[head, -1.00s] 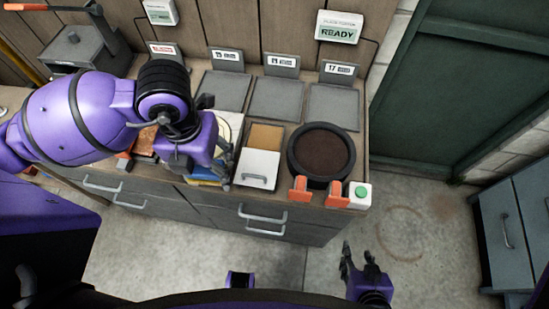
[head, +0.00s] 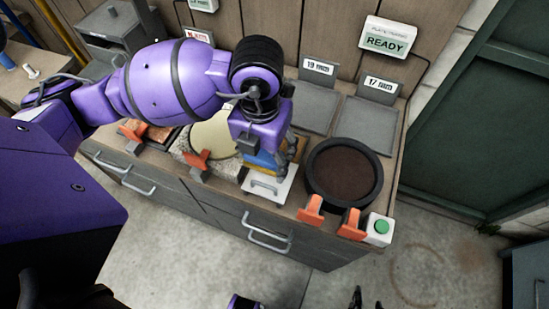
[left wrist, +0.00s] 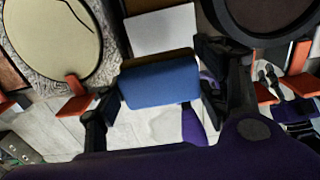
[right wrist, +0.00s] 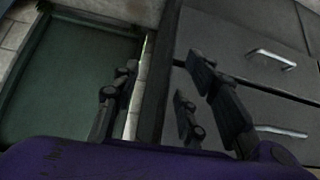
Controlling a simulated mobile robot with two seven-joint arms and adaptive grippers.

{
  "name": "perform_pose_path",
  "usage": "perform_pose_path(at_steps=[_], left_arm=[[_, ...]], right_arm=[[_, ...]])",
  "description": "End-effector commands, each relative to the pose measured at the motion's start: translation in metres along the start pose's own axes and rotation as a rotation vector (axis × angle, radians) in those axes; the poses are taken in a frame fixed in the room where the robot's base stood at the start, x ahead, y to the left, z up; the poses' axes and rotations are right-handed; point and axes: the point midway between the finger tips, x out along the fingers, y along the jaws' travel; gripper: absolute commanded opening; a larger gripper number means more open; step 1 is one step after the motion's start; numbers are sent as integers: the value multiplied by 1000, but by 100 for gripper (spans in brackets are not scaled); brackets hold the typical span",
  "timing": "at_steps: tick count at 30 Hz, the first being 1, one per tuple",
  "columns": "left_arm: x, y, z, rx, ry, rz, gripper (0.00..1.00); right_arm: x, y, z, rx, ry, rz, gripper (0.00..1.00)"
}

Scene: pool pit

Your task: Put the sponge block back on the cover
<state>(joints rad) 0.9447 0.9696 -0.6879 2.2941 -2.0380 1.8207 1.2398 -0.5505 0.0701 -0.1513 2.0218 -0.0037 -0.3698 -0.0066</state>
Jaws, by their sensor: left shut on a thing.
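My left gripper (head: 264,158) is shut on the sponge block (head: 262,160), which is blue with a yellow-brown layer. In the left wrist view the sponge's blue face (left wrist: 160,85) sits between the two fingers (left wrist: 160,100). In the head view the sponge overlaps the back of the white cover with a grey handle (head: 268,188). The cover's white surface (left wrist: 160,30) also shows beyond the sponge in the left wrist view. I cannot tell whether sponge and cover touch. My right gripper (right wrist: 160,80) is open and empty, low in front of the drawers.
A round dark-rimmed pan (head: 343,173) stands right of the cover, with orange clamps (head: 311,210) and a green-button box (head: 378,229) in front. A cream disc (head: 212,138) and another orange clamp (head: 197,160) are on the left. Grey trays (head: 368,122) stand behind.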

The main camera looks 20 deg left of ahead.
Motion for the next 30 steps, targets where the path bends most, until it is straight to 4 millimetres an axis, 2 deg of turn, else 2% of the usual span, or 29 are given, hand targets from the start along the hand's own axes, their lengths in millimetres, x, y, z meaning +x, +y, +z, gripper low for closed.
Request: perform_pose_path(at_steps=[1,3,6,12,18,30], left_arm=[[11,-3,7,-3,5,-1,45],[22,-5,15,-2,3,0,45],[31,-8,23,0,2,-1,45],[42,-11,31,0,2,-1,45],[70,-10,31,-2,4,0,45],[76,-10,31,0,2,0,45]], right_arm=[[1,0,2,-2,-3,0,40],[1,0,5,-3,-7,-1,40],[1,0,10,-3,-16,-1,40],[0,1,17,-4,-31,0,40],[1,1,19,-5,-33,-1,40],[2,0,18,-6,-30,-1,40]])
